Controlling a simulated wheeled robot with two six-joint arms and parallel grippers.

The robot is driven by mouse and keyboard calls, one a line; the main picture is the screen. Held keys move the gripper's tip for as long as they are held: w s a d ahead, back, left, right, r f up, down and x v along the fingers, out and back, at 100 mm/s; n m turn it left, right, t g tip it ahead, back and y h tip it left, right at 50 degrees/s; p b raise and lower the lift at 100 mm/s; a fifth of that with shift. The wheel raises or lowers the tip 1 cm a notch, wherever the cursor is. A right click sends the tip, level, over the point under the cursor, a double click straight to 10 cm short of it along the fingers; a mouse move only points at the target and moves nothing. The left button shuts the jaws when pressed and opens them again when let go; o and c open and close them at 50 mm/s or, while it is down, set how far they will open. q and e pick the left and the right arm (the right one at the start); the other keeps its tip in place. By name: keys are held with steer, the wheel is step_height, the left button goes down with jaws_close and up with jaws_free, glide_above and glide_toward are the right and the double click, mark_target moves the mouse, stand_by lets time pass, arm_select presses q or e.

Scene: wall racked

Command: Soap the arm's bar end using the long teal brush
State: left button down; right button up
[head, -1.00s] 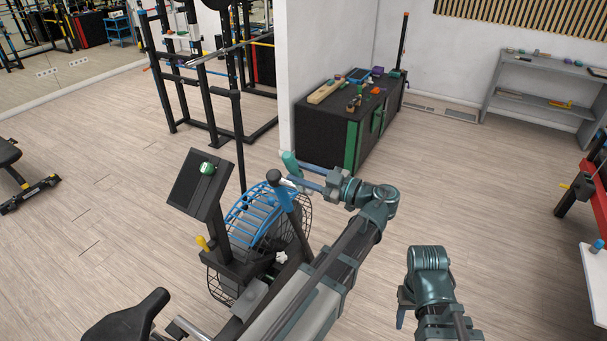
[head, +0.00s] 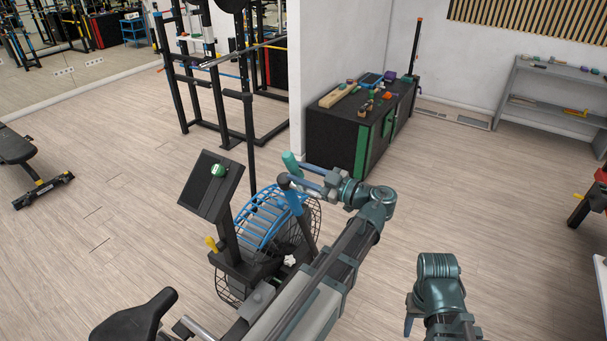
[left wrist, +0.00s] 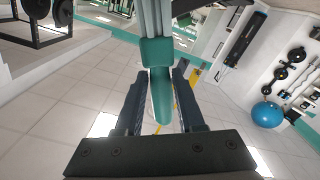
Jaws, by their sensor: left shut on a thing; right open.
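The long teal brush (head: 290,160) is held in my left gripper (head: 312,180); its teal end sticks up past the fingers in the head view. In the left wrist view, the teal brush handle (left wrist: 162,95) lies between the two dark fingers, with pale grey parts beyond it. An exercise bike has an upright arm (head: 297,205) with a blue sleeve and a dark bar end (head: 283,181). The bar end appears just below and left of my left fingers; I cannot tell whether the brush touches it. My right gripper (head: 409,327) hangs low, empty and partly hidden.
The bike's fan cage (head: 265,225), screen (head: 211,185) and seat (head: 135,318) lie beneath and left of my left arm. A black cabinet (head: 336,142) with small items stands behind. A grey shelf (head: 545,100) is at the right wall. Open floor lies right of the bike.

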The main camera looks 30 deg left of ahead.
arm_select(q)
steer(key=shift+a, duration=0.55)
steer(key=shift+a, duration=0.1)
steer(key=shift+w+a, duration=0.1)
steer(key=shift+a, duration=0.6)
steer(key=shift+d, duration=0.2)
steer(key=shift+d, duration=0.65)
steer(key=shift+d, duration=0.15)
steer(key=shift+s+d, duration=0.15)
steer(key=shift+d, duration=0.95)
steer(key=shift+s+d, duration=0.1)
steer(key=shift+d, duration=1)
